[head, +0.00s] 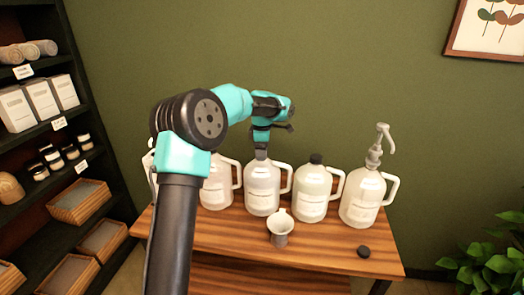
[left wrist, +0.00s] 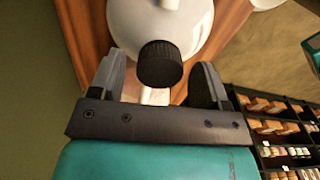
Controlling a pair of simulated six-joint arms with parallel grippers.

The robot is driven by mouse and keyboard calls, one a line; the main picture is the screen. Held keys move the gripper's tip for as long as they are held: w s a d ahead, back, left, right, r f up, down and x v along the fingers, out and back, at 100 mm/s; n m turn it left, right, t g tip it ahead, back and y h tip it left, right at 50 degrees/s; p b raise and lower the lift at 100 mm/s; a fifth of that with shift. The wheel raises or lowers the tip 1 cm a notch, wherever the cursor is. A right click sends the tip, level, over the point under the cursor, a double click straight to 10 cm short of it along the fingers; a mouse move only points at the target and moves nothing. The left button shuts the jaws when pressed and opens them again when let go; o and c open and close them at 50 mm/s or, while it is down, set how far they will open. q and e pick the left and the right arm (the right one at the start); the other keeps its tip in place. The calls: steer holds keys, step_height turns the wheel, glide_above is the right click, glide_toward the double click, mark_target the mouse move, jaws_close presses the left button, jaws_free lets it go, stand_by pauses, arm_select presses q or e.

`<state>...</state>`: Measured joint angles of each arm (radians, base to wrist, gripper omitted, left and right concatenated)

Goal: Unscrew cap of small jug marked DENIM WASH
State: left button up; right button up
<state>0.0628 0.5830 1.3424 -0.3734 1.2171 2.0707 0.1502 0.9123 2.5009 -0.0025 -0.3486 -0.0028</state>
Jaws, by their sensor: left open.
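A row of translucent white jugs stands on the wooden table; their labels are too small to read, so I cannot tell which says DENIM WASH. My left gripper (head: 261,152) is directly above the neck of the jug (head: 262,186) near the middle of the row and hides its top. In the left wrist view, that jug's black ribbed cap (left wrist: 160,64) sits between the fingers of my open left gripper (left wrist: 157,84). Gaps show on both sides of the cap. My right gripper is not in view.
To the right stand a jug with a black cap (head: 313,190) and a jug with a pump (head: 364,198). A small pitcher (head: 280,230) and a loose black cap (head: 364,251) are at the table's front (head: 320,258). Shelves (head: 60,130) line the left.

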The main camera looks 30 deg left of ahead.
arm_select(q)
steer(key=m, duration=0.5)
steer(key=c, duration=1)
